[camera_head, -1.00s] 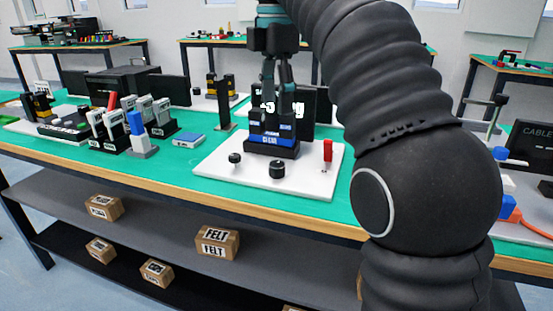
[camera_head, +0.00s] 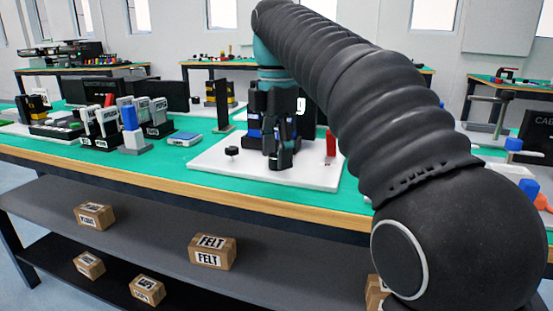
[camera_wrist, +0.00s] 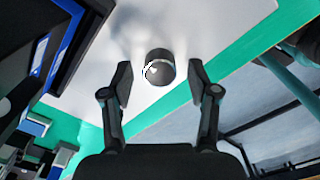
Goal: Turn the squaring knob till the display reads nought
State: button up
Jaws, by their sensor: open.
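A dark round knob (camera_wrist: 160,67) stands on the white base plate (camera_wrist: 225,25) in the wrist view. My gripper (camera_wrist: 160,78) is open, with one finger on each side of the knob and a gap to each. In the head view my gripper (camera_head: 281,152) is over the front of the white plate (camera_head: 215,160) and hides this knob. A smaller black knob (camera_head: 232,152) shows to its left. No label on either knob is readable. The display (camera_head: 306,103) behind is mostly covered by my arm, and its reading is hidden.
A blue-and-black fixture (camera_head: 254,128) stands just behind my gripper. A red upright handle (camera_head: 331,145) is on the plate's right.

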jog(key=shift+f, duration=0.1)
jog(key=shift+c, duration=0.2)
grip_shut()
jog(key=shift+p, duration=0.3)
